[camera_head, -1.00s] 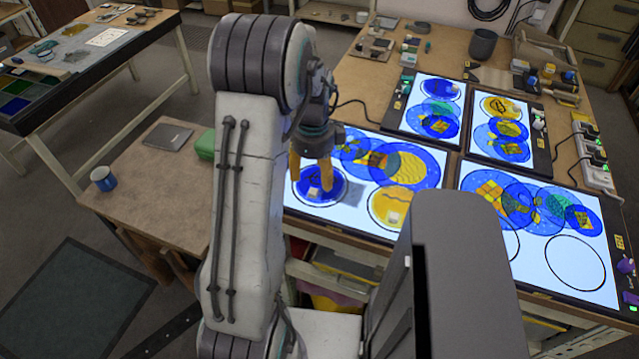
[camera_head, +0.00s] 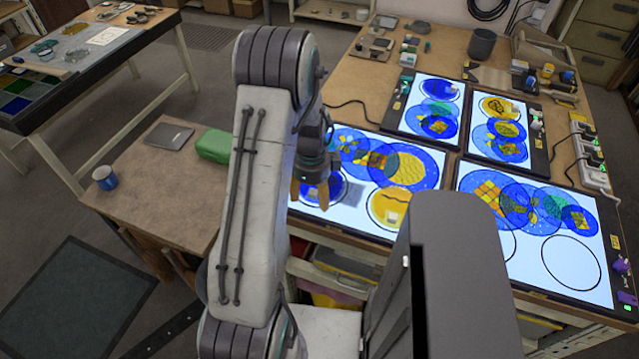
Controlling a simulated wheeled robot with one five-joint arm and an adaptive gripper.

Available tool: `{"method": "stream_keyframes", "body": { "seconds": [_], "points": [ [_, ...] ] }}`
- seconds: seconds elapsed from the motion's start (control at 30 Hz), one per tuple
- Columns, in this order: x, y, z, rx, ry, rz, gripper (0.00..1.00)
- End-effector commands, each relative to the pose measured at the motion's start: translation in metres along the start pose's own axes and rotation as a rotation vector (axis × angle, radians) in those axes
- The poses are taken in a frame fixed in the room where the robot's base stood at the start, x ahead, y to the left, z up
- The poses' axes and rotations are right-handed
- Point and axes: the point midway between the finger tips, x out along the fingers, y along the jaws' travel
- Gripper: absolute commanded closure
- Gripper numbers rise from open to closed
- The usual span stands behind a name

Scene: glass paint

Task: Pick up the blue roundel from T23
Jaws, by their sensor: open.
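My gripper (camera_head: 309,196), with orange-brown fingertips, is open over the left end of the near left light panel (camera_head: 348,226). A blue roundel (camera_head: 338,188) lies there, mostly hidden behind the fingers; I cannot tell whether they touch it. Other blue roundels show overlapped on the same panel (camera_head: 428,168), on the near right panel (camera_head: 487,186) and on the two rear panels. The label T23 is not readable, so I cannot tell which roundel belongs to it.
A yellow roundel (camera_head: 392,207) lies right of my gripper. A bare outlined circle (camera_head: 571,263) is on the near right panel. A dark cup (camera_head: 481,44) stands at the back. The side table at left holds a blue mug (camera_head: 105,178) and a green case (camera_head: 214,146).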

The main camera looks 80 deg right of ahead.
Motion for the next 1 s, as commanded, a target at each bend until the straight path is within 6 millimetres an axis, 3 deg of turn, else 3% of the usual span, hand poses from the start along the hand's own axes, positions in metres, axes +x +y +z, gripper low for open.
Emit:
{"method": "stream_keyframes", "body": {
  "seconds": [0.1,0.8,1.0],
  "points": [
    [-0.0001,-0.0001,0.0,0.0,0.0,0.0,0.35],
    [-0.0005,-0.0002,0.0,0.0,0.0,0.0,0.98],
    [-0.0005,-0.0002,0.0,0.0,0.0,0.0,1.0]
  ]
}}
